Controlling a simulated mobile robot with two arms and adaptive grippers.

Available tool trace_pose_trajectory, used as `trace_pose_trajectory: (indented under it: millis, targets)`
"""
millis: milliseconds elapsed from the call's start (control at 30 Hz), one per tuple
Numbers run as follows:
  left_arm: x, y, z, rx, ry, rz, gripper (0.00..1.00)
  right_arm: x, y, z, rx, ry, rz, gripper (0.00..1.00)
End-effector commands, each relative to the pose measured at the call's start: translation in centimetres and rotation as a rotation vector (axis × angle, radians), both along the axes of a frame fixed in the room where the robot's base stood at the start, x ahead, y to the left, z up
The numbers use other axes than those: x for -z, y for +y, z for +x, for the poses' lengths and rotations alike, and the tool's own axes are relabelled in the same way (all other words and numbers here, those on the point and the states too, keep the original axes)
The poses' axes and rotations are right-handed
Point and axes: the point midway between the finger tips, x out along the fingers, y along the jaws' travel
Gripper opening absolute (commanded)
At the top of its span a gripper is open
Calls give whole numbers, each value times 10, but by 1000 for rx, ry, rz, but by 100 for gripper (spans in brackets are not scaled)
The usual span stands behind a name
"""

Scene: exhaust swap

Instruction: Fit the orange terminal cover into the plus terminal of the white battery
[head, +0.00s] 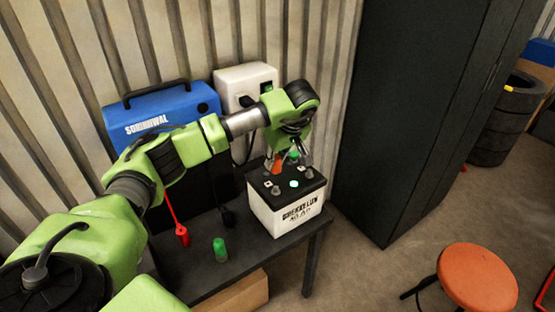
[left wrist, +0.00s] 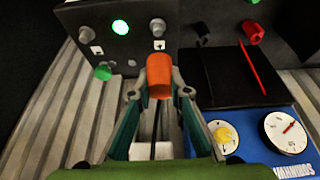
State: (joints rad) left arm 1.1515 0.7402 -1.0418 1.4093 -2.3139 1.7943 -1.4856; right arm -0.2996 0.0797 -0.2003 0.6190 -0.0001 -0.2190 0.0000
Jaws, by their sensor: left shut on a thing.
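My left gripper (head: 287,159) is over the back of the battery. It is shut on the orange terminal cover (head: 277,163), which also shows between the fingertips in the left wrist view (left wrist: 159,75). The white battery (head: 285,213) has a black top and stands on the table. In the left wrist view its top (left wrist: 135,48) carries metal posts (left wrist: 158,27), a lit green spot (left wrist: 120,27) and small white marks, too small to read surely. The cover appears apart from the posts. My right gripper is not in view.
A green cylinder (head: 221,250) and a red clamp (head: 182,236) are left of the battery on the dark table (head: 255,260). A blue charger (head: 160,108) and a white box (head: 245,82) stand behind. A dark cabinet (head: 405,110) rises at the right.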

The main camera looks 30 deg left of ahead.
Motion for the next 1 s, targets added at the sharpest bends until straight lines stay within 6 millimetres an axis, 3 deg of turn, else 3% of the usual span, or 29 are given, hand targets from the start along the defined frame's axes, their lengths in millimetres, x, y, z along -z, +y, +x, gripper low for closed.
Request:
trace_pose_trajectory:
  millis: [167, 733, 1000]
  targets:
    - [-1, 0, 0, -1, 0, 2, 3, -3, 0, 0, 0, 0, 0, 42]
    - [49, 0, 0, -2, 1, 1, 3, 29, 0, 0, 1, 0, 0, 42]
    - [58, 0, 0, -1, 0, 1, 3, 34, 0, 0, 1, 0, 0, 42]
